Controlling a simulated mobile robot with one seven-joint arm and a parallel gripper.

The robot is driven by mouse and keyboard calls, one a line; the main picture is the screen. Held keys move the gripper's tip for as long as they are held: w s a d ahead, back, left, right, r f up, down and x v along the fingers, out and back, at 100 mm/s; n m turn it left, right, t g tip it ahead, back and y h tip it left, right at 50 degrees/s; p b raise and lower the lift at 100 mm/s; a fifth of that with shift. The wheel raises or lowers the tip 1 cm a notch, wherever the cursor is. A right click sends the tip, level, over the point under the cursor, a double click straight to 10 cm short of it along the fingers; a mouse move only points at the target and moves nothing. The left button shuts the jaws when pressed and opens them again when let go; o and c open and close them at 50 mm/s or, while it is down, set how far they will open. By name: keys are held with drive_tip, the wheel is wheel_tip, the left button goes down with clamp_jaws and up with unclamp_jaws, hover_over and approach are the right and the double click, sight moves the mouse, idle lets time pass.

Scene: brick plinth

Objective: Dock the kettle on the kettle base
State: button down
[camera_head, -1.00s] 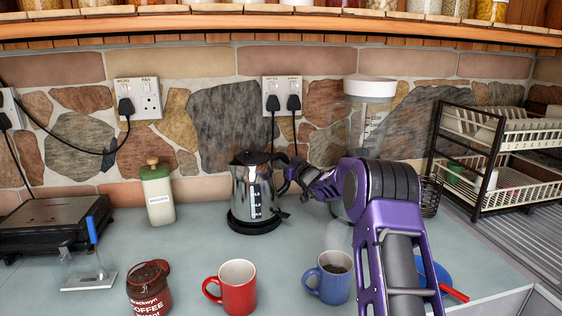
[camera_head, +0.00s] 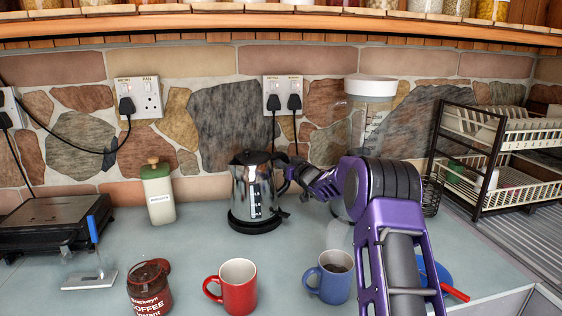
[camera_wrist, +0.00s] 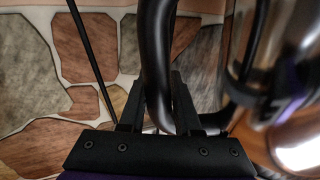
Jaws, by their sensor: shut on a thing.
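The kettle (camera_head: 250,190) is chrome with a black lid and black handle. It stands upright over the round black kettle base (camera_head: 250,227) near the back wall. Its bottom lines up with the base, with no clear gap; I cannot tell whether it is fully seated. My gripper (camera_head: 291,174) comes from the right and is shut on the kettle handle. In the wrist view, the black handle (camera_wrist: 155,60) passes between the two fingers of my gripper (camera_wrist: 158,100). The shiny kettle body (camera_wrist: 290,90) is at the right there.
A blue mug (camera_head: 325,285) and a red mug (camera_head: 238,290) stand in front. A coffee jar (camera_head: 150,290) and a biscuit jar (camera_head: 159,195) are to the left. A tall clear container (camera_head: 371,88) and a dish rack (camera_head: 490,165) are to the right.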

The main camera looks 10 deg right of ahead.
drive_tip(key=shift+f+b, duration=0.3)
drive_tip(key=shift+f, duration=0.05)
idle(0.9)
drive_tip(key=c, duration=0.9)
unclamp_jaws()
drive_tip(key=b+v, duration=0.2)
drive_tip(key=v, duration=0.9)
drive_tip(key=shift+f+b, duration=0.15)
drive_tip(key=shift+b, duration=0.2)
